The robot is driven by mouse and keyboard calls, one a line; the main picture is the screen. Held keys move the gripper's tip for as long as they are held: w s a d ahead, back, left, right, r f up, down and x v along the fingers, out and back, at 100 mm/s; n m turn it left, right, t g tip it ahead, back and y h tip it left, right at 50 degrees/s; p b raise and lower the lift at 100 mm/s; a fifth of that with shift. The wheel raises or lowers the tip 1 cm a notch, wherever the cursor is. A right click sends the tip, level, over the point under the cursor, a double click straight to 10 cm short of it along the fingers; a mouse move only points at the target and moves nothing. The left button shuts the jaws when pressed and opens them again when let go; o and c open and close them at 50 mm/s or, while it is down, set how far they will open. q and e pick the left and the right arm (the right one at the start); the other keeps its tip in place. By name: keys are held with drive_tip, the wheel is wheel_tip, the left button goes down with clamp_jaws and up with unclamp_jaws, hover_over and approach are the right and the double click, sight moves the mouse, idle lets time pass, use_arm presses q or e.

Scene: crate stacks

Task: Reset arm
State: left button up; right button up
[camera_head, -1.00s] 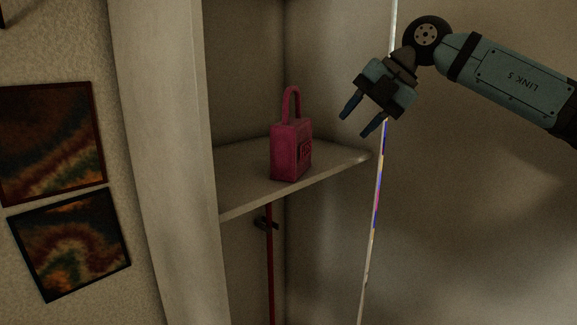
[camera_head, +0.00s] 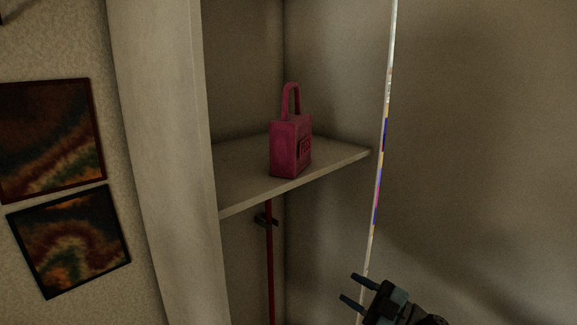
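My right gripper (camera_head: 351,288) is at the bottom right of the head view, low and in front of the cabinet's right edge. Its two fingers point left and stand apart with nothing between them. Only the gripper and a little of the wrist show; the rest of my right arm is out of the picture. My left gripper is not in view. A pink-red handbag (camera_head: 290,148) with an upright handle stands on the shelf, well above and left of my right gripper and apart from it.
The white shelf (camera_head: 240,193) spans an open cabinet with a pale left side panel (camera_head: 165,150). A red pole (camera_head: 270,265) stands below the shelf. Two framed pictures (camera_head: 50,140) (camera_head: 70,240) hang on the left wall. The right side is a bare surface.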

drive_tip(key=s+d+f+m+t+h, duration=0.2)
drive_tip(key=s+d+f+m+h, duration=0.35)
drive_tip(key=f, duration=0.45)
drive_tip(key=s+d+f+m+t+h, duration=0.1)
drive_tip(key=s+d+f+m+h, duration=0.4)
drive_tip(key=f, duration=0.5)
drive_tip(key=s+d+f+g+h, duration=0.1)
drive_tip(key=s+d+f, duration=0.25)
drive_tip(key=s, duration=0.25)
drive_tip(key=s+d+f+m+g+h, duration=0.1)
drive_tip(key=s+d+f+g+h, duration=0.1)
drive_tip(key=s+f, duration=0.3)
drive_tip(key=s+d+f+g+h, duration=0.1)
drive_tip(key=s+d+f, duration=0.15)
drive_tip(key=s, duration=0.35)
drive_tip(key=a+r+m+t, duration=0.1)
drive_tip(key=a+m, duration=0.4)
drive_tip(key=a, duration=0.8)
wheel_tip(320, 180, up, 6)
drive_tip(key=p, duration=0.6)
drive_tip(key=shift+w+d+r, duration=0.15)
drive_tip(key=shift+w+d, duration=0.05)
